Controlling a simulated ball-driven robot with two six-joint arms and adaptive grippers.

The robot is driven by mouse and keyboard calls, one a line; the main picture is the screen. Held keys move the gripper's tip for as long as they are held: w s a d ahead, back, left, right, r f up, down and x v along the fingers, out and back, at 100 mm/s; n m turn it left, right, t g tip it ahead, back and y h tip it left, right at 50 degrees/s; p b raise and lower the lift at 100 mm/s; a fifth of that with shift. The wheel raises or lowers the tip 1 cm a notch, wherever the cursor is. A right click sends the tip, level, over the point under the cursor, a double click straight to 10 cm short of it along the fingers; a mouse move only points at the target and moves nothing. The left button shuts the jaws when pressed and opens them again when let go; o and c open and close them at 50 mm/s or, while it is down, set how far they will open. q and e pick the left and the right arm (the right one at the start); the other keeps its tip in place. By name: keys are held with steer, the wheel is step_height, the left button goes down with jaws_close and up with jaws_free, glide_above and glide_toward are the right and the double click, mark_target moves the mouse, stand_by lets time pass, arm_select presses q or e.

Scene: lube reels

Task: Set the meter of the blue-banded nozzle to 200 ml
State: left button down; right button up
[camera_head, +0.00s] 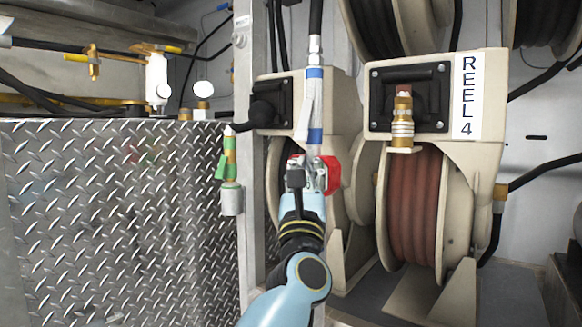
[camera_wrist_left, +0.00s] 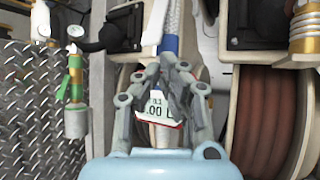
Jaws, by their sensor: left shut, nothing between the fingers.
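The blue-banded nozzle (camera_head: 311,100) hangs upright in front of the reels, with blue bands on its pale body. Its meter (camera_head: 332,174) has a red side and sits at the lower part of the nozzle. My left gripper (camera_head: 295,178) is shut and empty in front of the meter. In the left wrist view its fingertips (camera_wrist_left: 174,65) meet just above the display; I cannot tell whether they touch the meter. My right gripper is not in view.
A green-banded nozzle (camera_head: 229,158) hangs to the left, beside a metal post (camera_head: 245,220). The reel labelled REEL 4 (camera_head: 440,100) stands at right with a red-brown hose (camera_head: 415,205). A diamond-plate panel (camera_head: 110,220) fills the left.

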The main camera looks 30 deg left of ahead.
arm_select(q)
steer(key=shift+w, duration=0.35)
steer(key=shift+w+d+b, duration=0.1)
steer(key=shift+w+b, duration=0.2)
steer(key=shift+w, duration=0.4)
stand_by(0.9)
stand_by(0.5)
steer(key=shift+s+f, duration=0.1)
steer(key=shift+s, duration=1.05)
steer(key=shift+s+a, duration=0.15)
steer(key=shift+s, duration=1.1)
steer(key=shift+s+a, duration=0.1)
steer(key=shift+s, duration=1.15)
